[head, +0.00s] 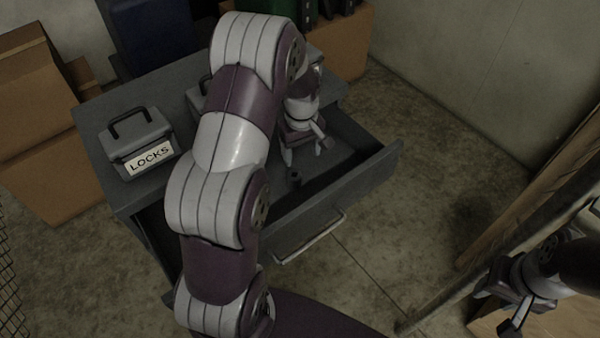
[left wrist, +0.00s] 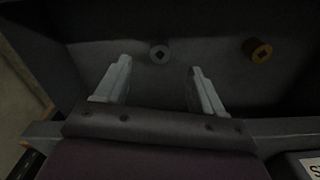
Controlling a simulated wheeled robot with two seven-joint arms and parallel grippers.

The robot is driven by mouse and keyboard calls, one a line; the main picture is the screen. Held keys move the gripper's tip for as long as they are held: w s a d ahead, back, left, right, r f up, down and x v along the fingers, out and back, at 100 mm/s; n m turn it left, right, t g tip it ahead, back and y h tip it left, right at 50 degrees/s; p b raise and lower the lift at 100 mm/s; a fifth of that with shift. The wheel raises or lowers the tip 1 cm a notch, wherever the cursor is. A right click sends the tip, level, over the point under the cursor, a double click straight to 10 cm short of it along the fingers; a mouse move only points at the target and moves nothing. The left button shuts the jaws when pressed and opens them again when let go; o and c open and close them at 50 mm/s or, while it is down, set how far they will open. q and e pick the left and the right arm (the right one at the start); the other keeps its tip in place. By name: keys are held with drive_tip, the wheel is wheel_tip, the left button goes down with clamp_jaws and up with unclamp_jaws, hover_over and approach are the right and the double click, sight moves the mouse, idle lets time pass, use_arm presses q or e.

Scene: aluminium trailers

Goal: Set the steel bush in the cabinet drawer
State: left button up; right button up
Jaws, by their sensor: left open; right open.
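The cabinet drawer (head: 372,184) is pulled open. In the left wrist view a grey ring-shaped steel bush (left wrist: 160,54) lies on the drawer floor, just beyond the fingertips and between their lines. My left gripper (head: 303,150) points down into the drawer; its two spread fingers (left wrist: 160,68) are empty and apart from the bush. A small dark thing (head: 294,178) shows below the gripper in the head view; I cannot tell which piece it is. My right gripper (head: 498,309) is open and empty at the lower right, away from the cabinet.
A brass-coloured bush (left wrist: 258,50) lies in the drawer, right of the steel one. A grey box labelled LOCKS (head: 140,145) stands on the cabinet top (head: 100,112). Cardboard boxes (head: 35,120) stand at left. A long panel (head: 540,190) leans at right. Floor before the drawer is clear.

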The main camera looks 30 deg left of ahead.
use_arm(q)
drive_tip(key=s+d+r+m, duration=0.3)
drive_tip(key=s+d+m, duration=0.1)
drive_tip(key=s+d, duration=0.1)
drive_tip(key=s+d+r+m, duration=0.2)
drive_tip(key=s+d, duration=0.1)
drive_tip(key=shift+s+r+m+t, duration=0.15)
drive_tip(key=shift+r+m+t, duration=0.2)
drive_tip(key=shift+m+t, duration=0.05)
drive_tip(key=s+d+r+m, duration=0.1)
drive_tip(key=s+d+m, duration=0.1)
drive_tip(key=s+m, duration=0.2)
drive_tip(key=s, duration=0.3)
drive_tip(key=shift+s+d+m, duration=0.25)
drive_tip(key=shift+d+m, duration=0.05)
drive_tip(key=shift+d, duration=0.1)
